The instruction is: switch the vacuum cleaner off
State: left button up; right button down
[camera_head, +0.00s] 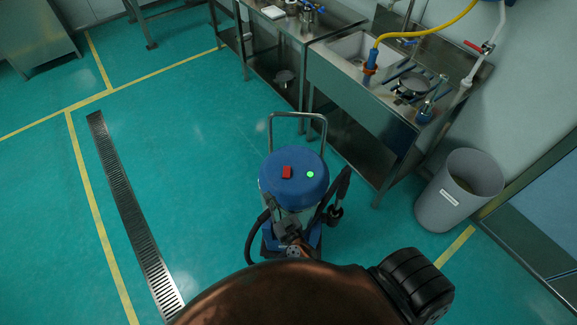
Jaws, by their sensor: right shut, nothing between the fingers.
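The vacuum cleaner (278,192) stands upright on the floor in the middle of the head view, with a blue round lid, a metal push handle behind and a dark hose at its side. On its lid are a red switch (286,172) and a lit green lamp (310,174). My right gripper (287,226) is small and dark in front of the cleaner's body, below the lid in the picture. It is shut and empty, apart from the red switch. Whether it touches the body I cannot tell. My copper-coloured arm hides the cleaner's lower front. My left gripper is out of view.
A steel sink bench (360,110) with a yellow hose (430,27) stands behind and right. A grey bin (459,190) stands at the right. A floor drain grate (130,215) runs along the left. The teal floor left of the cleaner is clear.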

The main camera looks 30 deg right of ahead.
aim_at(287, 172)
notch_tip(287, 172, up, 9)
jog(key=w+d+m+t+h, duration=0.1)
jog(key=d+m+h, duration=0.1)
jog(key=m+h, duration=0.15)
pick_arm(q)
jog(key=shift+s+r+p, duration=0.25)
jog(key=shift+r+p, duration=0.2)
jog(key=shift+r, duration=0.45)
pick_arm(e)
jog(key=d+f+m+g+h, duration=0.1)
jog(key=h, duration=0.1)
jog(key=s+d+f+m+g+h, duration=0.1)
jog(key=d+g, duration=0.1)
jog(key=s+d+f+m+g+h, duration=0.1)
jog(key=g+h, duration=0.1)
jog(key=shift+d+f+m+h, duration=0.15)
jog(key=shift+d+m+h, duration=0.15)
jog(key=shift+m+h, duration=0.05)
jog(key=shift+w, duration=0.1)
